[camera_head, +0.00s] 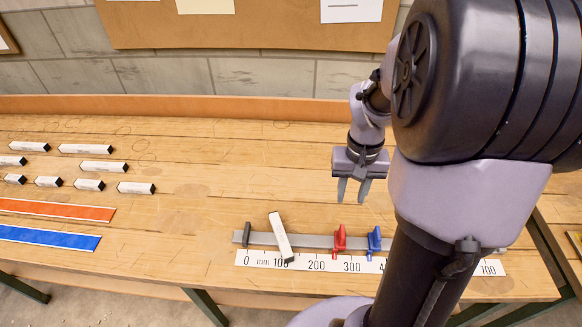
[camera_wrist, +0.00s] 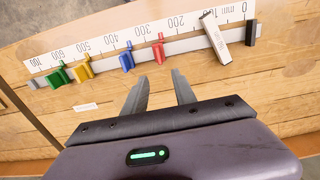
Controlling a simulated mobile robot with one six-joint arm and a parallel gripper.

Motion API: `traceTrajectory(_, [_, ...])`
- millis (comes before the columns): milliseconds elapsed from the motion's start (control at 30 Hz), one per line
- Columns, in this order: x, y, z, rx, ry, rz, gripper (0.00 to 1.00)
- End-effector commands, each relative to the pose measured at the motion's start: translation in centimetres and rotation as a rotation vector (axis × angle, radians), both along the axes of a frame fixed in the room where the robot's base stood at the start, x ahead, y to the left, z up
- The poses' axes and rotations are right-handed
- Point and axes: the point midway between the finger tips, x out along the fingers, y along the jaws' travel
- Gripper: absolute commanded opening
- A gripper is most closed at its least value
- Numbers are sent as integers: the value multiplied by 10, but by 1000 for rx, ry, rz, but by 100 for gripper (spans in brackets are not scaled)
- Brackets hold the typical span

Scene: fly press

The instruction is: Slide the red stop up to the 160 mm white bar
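The red stop (camera_head: 340,239) sits on the grey rail (camera_head: 312,240), a little short of the 300 mark, and shows in the wrist view (camera_wrist: 158,51). A white bar (camera_head: 282,236) lies slantwise across the rail between the red stop and the dark end block (camera_head: 247,235); it also shows in the wrist view (camera_wrist: 215,40). Its small marking is not legible. There is a clear gap between bar and red stop. My gripper (camera_head: 352,192) is open and empty above the table, behind the rail; its fingers show in the wrist view (camera_wrist: 160,90).
A blue stop (camera_head: 374,240) stands just right of the red one; yellow (camera_wrist: 85,67) and green (camera_wrist: 59,76) stops are farther along. A printed scale (camera_head: 300,261) lies before the rail. Several white bars (camera_head: 88,184) and coloured strips (camera_head: 50,238) lie left.

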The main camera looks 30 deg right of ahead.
Motion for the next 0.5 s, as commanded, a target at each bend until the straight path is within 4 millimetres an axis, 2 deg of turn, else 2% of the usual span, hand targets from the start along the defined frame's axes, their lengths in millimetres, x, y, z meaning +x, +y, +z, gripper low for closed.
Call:
traceTrajectory(67, [0,1,-4,-1,-1,1,33])
traceTrajectory(167, [0,2,-21,2,1,1,33])
traceTrajectory(500, [-1,2,-125,3,2,1,33])
